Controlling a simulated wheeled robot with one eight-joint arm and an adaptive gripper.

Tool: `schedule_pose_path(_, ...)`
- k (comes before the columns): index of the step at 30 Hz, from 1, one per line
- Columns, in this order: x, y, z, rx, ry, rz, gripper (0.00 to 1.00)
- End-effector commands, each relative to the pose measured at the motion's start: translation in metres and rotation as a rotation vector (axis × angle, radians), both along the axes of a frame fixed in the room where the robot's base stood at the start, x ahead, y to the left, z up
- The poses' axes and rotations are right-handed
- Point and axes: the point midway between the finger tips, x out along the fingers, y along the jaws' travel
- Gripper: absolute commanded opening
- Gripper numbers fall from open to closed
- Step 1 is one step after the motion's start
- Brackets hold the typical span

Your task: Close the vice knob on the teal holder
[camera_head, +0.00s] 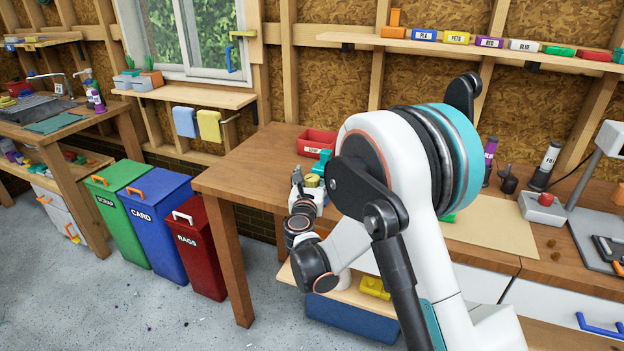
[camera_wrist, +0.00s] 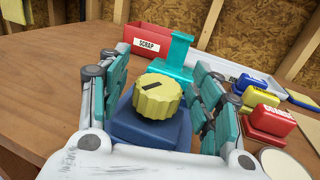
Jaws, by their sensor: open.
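In the wrist view a yellow ribbed knob (camera_wrist: 157,100) with a black mark on top sits on a dark blue base (camera_wrist: 150,128). The teal holder (camera_wrist: 180,55) stands upright just behind the knob; whether it joins the blue base is hidden. My gripper (camera_wrist: 160,92) is open, with one teal-padded finger on each side of the knob. A gap shows at the knob's right; contact at the left is hard to tell. In the head view my gripper (camera_head: 309,186) is at the workbench, around the small knob (camera_head: 312,181), with the teal holder (camera_head: 322,162) behind.
The bench top (camera_wrist: 40,65) is bare at the left. Green, blue and red waste bins (camera_head: 155,225) stand on the floor.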

Motion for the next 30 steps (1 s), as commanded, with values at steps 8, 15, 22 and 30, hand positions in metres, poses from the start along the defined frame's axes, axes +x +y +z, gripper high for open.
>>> schedule_pose_path(8, -0.0003, 0.0001, 0.0002, 0.0, 0.0, 0.0, 0.31)
schedule_pose_path(15, -0.0003, 0.0003, 0.0002, 0.0, 0.0, -0.001, 0.14)
schedule_pose_path(22, -0.0002, 0.0015, 0.0, 0.0, 0.0, -0.05, 0.14)
schedule_pose_path(30, 0.0, 0.0027, -0.0003, 0.0, 0.0, -0.221, 0.14)
